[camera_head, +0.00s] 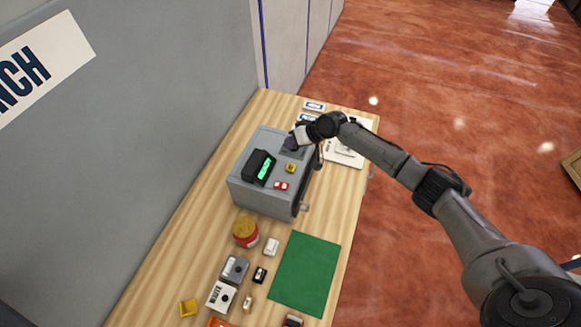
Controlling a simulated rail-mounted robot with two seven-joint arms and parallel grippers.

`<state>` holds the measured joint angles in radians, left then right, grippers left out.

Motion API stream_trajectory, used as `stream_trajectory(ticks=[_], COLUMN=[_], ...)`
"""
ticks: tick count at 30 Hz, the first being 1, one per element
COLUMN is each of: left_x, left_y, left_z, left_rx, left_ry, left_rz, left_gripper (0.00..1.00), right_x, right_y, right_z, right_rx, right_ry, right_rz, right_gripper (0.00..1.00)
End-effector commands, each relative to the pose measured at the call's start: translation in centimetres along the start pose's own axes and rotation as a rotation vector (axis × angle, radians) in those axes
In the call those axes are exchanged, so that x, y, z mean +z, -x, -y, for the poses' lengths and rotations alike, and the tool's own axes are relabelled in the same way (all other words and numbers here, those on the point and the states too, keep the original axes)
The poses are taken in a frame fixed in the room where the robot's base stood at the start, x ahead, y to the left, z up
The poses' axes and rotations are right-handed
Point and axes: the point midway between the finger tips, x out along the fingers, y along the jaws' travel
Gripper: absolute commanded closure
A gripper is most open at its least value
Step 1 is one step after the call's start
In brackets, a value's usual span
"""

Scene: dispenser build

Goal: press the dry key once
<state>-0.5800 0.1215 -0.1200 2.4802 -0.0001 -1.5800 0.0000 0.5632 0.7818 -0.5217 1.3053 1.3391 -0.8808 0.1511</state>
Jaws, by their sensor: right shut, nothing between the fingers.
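A grey boxy machine (244,190) stands on the wooden bench, with a dark display (258,167) showing green characters on its top. A yellow key (291,168) and a red key (281,186) sit to the right of the display. Any lettering on them is too small to read, so I cannot tell which is the dry key. My right gripper (291,144) is shut and empty over the far part of the machine's top, beyond the yellow key. Whether it touches the machine is not clear. My left gripper is not in view.
A green mat (305,274) lies nearer on the bench (194,243). A red-and-yellow jar (245,231), a grey box (234,269), a white box (221,297) and a yellow piece (188,308) stand left of it. A grey wall (150,120) borders the bench.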

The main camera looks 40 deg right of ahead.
Motion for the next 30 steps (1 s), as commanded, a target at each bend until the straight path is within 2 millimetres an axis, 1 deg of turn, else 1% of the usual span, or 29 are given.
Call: stream_trajectory(ticks=[5,11,17,25,30], left_x=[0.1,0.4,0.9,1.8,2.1], left_y=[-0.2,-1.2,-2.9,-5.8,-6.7], left_z=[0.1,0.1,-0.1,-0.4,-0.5], left_rx=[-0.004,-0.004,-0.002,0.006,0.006], left_ry=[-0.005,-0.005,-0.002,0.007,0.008], left_rz=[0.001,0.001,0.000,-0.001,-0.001], left_gripper=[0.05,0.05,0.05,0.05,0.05], right_x=[0.1,0.7,1.7,3.5,4.2], right_y=[-0.2,-0.9,-2.3,-4.7,-5.8], right_z=[-0.1,-0.7,-1.7,-3.5,-4.2], right_rx=[0.000,0.001,0.002,0.001,0.000], right_ry=[0.001,0.001,0.001,0.000,0.000], right_rz=[0.001,0.001,0.000,0.002,0.001], right_gripper=[1.00,1.00,1.00,1.00,1.00])
